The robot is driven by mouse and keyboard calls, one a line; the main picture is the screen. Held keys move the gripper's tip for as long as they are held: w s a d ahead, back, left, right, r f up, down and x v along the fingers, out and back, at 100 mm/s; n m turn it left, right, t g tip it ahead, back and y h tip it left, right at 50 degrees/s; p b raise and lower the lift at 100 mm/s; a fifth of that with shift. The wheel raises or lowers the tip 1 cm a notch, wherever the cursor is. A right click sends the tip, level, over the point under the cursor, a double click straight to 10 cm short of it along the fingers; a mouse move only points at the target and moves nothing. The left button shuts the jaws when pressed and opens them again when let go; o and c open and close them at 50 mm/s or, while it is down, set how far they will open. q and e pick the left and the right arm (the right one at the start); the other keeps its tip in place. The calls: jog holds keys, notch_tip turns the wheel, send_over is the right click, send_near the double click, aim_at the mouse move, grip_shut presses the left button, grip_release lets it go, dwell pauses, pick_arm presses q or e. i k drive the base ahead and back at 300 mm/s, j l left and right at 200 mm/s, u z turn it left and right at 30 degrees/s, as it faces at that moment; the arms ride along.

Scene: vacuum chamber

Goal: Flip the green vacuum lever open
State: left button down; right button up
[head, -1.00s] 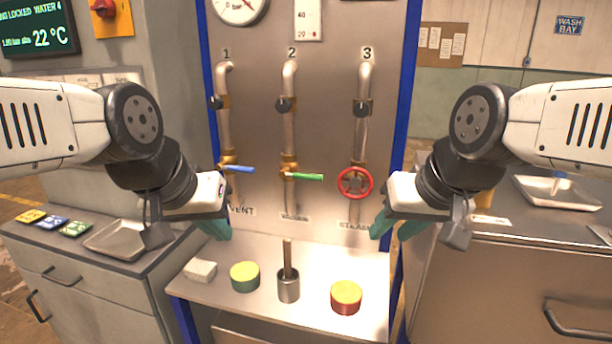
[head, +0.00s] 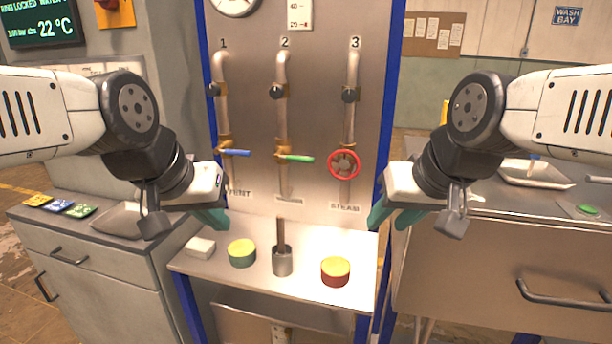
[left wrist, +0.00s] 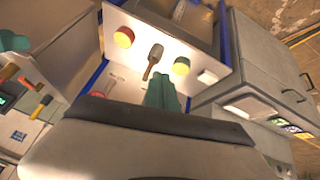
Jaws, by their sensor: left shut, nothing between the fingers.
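The green lever (head: 295,158) is on the brass valve of pipe 2, in the middle of the steel panel (head: 318,120). Its handle points right, nearly level, across the upright pipe. My left gripper (head: 212,217) appears lower and to the left of the lever, apart from it. Its teal fingers are together and empty in the left wrist view (left wrist: 163,92). My right gripper (head: 380,215) appears below and right of the red wheel, with nothing seen in it; its finger gap is unclear. I cannot make out the green lever in the left wrist view.
A blue lever (head: 235,152) on pipe 1 and a red handwheel (head: 344,164) on pipe 3 flank the green lever. The shelf below holds a white block (head: 200,248), a green-and-yellow puck (head: 242,253), a metal cup (head: 282,263) with a rod, and a red-and-yellow puck (head: 335,271).

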aim_at(300, 159)
jog(key=k+l, duration=0.1)
jog(key=l, duration=0.2)
jog(key=k+l, duration=0.1)
jog(key=l, duration=0.15)
jog(key=k+l+u, duration=0.1)
jog(key=l, duration=0.7)
jog(key=k+u, duration=0.05)
